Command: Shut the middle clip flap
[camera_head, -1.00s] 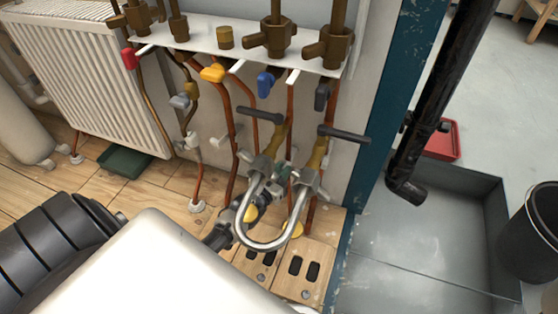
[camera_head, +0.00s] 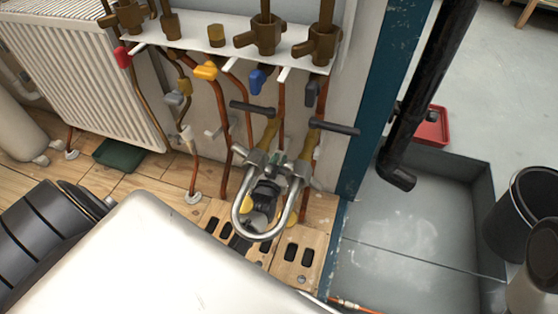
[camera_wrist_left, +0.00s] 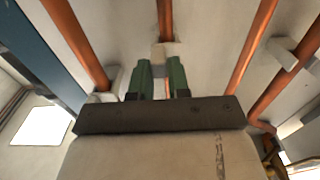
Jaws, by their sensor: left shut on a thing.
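My left gripper (camera_wrist_left: 162,80) has green fingers shut on a small beige clip flap (camera_wrist_left: 163,52) at the foot of the middle copper pipe (camera_wrist_left: 165,20). Whether the flap is fully closed around the pipe cannot be told. In the head view my left gripper (camera_head: 268,186) is low behind the bent metal tube, which hides most of the fingers and the middle clip. Another pale clip (camera_wrist_left: 282,52) stands out beside the right pipe in the wrist view. One more (camera_wrist_left: 106,84) is at the left pipe. My right gripper is not in view.
The bent chrome tube (camera_head: 262,237) hangs from two taps in front of my left gripper. A white valve shelf (camera_head: 190,38) is above. A radiator (camera_head: 85,75) is at left, a blue post (camera_head: 378,90) and dark drainpipe (camera_head: 428,100) at right.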

